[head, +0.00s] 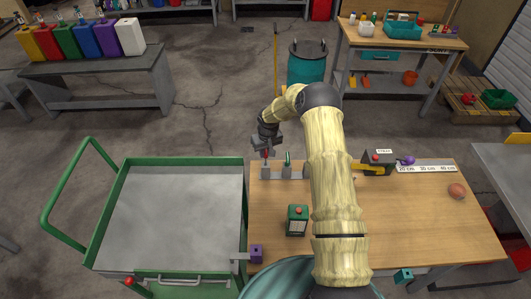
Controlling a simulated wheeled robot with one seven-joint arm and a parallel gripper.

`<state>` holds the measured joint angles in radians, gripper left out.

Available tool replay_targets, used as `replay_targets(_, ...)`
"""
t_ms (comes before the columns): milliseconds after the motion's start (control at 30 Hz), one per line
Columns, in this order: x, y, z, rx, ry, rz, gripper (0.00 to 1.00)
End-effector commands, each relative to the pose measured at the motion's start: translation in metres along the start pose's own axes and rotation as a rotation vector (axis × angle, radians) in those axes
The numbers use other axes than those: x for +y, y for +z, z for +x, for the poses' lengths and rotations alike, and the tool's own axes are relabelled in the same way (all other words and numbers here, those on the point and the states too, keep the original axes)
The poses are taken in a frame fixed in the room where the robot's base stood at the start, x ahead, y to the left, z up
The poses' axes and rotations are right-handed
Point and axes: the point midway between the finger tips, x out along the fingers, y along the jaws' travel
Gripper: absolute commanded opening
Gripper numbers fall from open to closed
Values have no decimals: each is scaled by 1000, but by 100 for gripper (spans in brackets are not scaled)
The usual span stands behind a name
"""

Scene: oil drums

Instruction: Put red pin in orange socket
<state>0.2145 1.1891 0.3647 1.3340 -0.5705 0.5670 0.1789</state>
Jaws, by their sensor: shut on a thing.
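My gripper (266,147) is at the far left part of the wooden table, pointing down. It is shut on the small red pin (266,155), right above a grey block (266,173). I cannot tell whether the pin's lower end is still inside that block. A green pin (287,158) stands upright in a grey block just to the right. I make out no orange socket; my arm covers part of the table. A purple socket (257,254) sits by the cart's front right corner, and a teal socket (403,276) is at the table's front edge.
A green-framed cart (180,210) with an empty grey top stands left of the table (420,220). A dark green box (297,220) stands left of my arm. A yellow and black device (376,165), a ruler strip (428,166) and a brownish ball (456,190) lie right.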

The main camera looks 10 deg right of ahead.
Motion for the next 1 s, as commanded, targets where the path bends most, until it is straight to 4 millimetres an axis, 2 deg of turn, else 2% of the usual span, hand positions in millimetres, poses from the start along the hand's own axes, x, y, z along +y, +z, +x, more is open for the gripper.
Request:
replay_targets(700, 0, -7, -42, 2, 0, 0, 0)
replay_targets(1000, 0, -7, -43, 1, 0, 1, 0)
